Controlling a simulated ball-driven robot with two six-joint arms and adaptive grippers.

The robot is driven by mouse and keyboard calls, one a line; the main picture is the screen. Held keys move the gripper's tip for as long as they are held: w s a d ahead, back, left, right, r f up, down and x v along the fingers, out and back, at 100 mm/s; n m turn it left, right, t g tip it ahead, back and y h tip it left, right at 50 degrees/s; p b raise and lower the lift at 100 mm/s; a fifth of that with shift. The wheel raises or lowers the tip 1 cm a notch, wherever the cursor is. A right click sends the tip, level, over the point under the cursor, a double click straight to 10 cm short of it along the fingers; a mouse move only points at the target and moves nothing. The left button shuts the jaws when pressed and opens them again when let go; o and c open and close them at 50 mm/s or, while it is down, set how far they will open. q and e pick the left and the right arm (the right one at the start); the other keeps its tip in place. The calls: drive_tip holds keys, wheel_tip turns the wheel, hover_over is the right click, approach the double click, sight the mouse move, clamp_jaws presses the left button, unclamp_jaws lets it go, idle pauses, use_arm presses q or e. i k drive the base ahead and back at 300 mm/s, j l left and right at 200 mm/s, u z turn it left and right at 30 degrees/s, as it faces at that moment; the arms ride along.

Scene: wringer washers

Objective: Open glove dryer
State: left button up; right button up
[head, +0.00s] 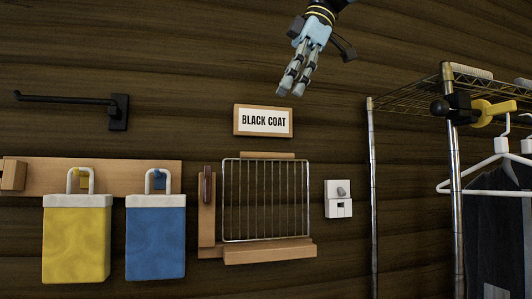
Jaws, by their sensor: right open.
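A wire rack (267,200) with a wooden ledge (270,252) below it is mounted on the dark plank wall; it looks like the glove dryer. Its grid stands upright, seemingly close against the wall. A brown handle or latch (207,186) sits on a wooden upright at its left. My right gripper (292,90) comes in from the top, fingers pointing down, open and empty. It is above the rack and the sign, apart from both. My left gripper is not in view.
A "BLACK COAT" sign (264,121) hangs above the rack. A white switch box (339,199) is to its right. Yellow (76,240) and blue (155,240) bags hang at left, below a black wall hook (65,99). A metal garment rack (372,190) with hangers stands at right.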

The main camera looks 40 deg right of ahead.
sight(248, 156)
drive_tip(key=i+l, duration=0.35)
drive_tip(key=l, duration=0.15)
drive_tip(key=i+l, duration=0.35)
drive_tip(key=l, duration=0.15)
